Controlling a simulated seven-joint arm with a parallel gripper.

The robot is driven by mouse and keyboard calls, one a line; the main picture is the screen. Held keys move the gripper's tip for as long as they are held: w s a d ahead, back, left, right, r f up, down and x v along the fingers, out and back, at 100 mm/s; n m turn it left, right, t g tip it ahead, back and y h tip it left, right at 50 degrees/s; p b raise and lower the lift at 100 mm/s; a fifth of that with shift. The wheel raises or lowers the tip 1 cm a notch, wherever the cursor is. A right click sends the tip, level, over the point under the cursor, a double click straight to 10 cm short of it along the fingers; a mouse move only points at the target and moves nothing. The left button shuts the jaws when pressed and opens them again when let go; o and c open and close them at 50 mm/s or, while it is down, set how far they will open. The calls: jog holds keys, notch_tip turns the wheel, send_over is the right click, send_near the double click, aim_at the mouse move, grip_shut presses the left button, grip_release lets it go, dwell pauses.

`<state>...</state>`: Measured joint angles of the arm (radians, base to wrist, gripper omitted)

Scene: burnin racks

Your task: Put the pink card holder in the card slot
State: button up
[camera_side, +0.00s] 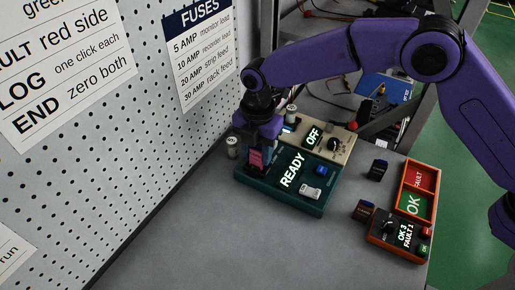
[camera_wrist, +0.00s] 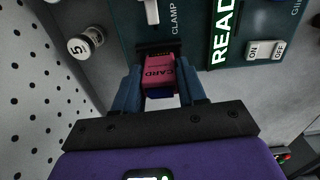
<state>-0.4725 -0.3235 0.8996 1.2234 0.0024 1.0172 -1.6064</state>
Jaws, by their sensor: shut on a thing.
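The pink card holder (camera_wrist: 159,72), marked CARD, is between the two fingers of my gripper (camera_wrist: 160,97) in the wrist view. My gripper is shut on it. Its far end is at the dark card slot (camera_wrist: 158,48) on the edge of the teal READY unit; I cannot tell how deep it sits. In the side view the pink card holder (camera_side: 255,158) shows below my gripper (camera_side: 257,150), at the left end of the teal unit (camera_side: 300,203). The slot is hidden there.
A small cylinder (camera_wrist: 85,42) marked 5 stands left of the unit. A beige box (camera_side: 338,148) showing OFF is behind it. Two dark blocks, red-green trays (camera_side: 402,200) and an orange counter box (camera_side: 385,240) stand at the right. The front of the table is clear.

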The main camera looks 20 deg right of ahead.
jog(key=shift+f, duration=0.6)
dwell(1.2)
jog(key=o, duration=1.5)
jog(key=shift+r, duration=0.15)
jog(key=shift+r, duration=3.35)
jog(key=shift+d+r, duration=0.1)
